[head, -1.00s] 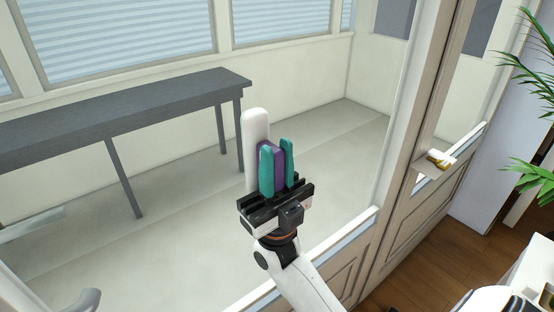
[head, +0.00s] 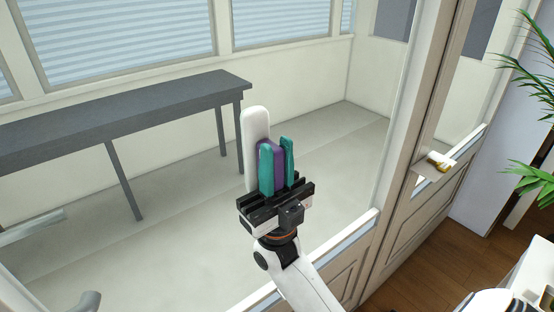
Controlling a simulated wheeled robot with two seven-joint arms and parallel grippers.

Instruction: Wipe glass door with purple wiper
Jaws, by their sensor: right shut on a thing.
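The purple wiper (head: 278,165) is held in my right gripper (head: 277,168), whose teal fingers are shut on both sides of its purple handle. The wiper's white pad (head: 252,130) stands upright on the far left side of the handle, facing the glass door (head: 190,225). The pad overlaps the glass in the picture; I cannot tell whether it touches it. The door's lower edge has a cream wooden panel (head: 345,262) below the pane. My left gripper is not in view.
Behind the glass stands a grey bench (head: 120,110) on a pale floor. A curved grey handle (head: 88,300) shows at the lower left. Brown wooden floor (head: 420,265) lies at lower right.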

